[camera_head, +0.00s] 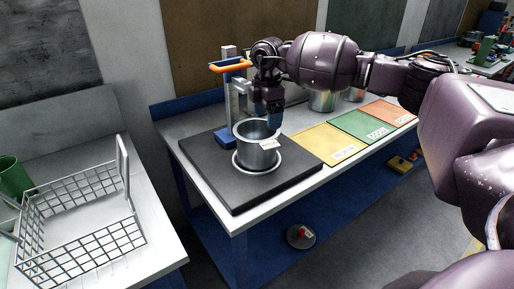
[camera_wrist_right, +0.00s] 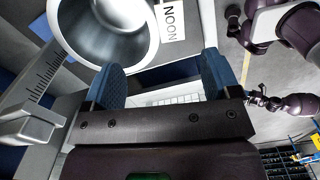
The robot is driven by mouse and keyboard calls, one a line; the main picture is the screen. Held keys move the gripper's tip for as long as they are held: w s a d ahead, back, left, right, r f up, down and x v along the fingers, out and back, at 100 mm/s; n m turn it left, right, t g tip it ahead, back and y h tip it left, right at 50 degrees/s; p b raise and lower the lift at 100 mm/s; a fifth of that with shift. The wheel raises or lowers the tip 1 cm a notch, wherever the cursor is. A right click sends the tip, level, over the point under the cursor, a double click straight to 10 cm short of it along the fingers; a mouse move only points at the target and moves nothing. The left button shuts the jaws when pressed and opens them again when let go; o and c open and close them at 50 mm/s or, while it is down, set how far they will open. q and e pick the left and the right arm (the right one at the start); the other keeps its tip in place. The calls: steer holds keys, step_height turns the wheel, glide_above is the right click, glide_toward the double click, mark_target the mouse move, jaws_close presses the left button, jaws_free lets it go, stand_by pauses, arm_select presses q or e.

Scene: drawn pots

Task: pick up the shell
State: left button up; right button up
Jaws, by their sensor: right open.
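The shell looks to be the shiny metal cup (camera_head: 252,156), upright in a round metal ring on the black plate (camera_head: 205,174), with a small white tag at its front. In the right wrist view, its wide rim and hollow inside (camera_wrist_right: 112,30) show at the upper left. My right gripper (camera_head: 274,122) is at the cup's back right rim in the head view. Its blue fingers (camera_wrist_right: 163,76) are apart with nothing held between them. I cannot tell whether a finger touches the rim. My left gripper is in neither view.
A metal stand with an orange handle (camera_head: 230,65) rises behind the cup; a ruled metal bar (camera_wrist_right: 42,80) shows in the wrist view. Yellow (camera_head: 322,146), green (camera_head: 362,127) and orange (camera_head: 389,113) mats lie right. More metal pots (camera_head: 322,101) stand behind. A wire basket (camera_head: 82,225) is left.

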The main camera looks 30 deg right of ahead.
mark_target(270, 142)
step_height(270, 142, down, 4)
steer(key=shift+f, duration=0.15)
steer(key=f, duration=0.3)
steer(key=s+f, duration=0.1)
steer(key=shift+d+f+p, duration=0.35)
steer(key=shift+w+f, duration=0.1)
steer(key=shift+f, duration=0.15)
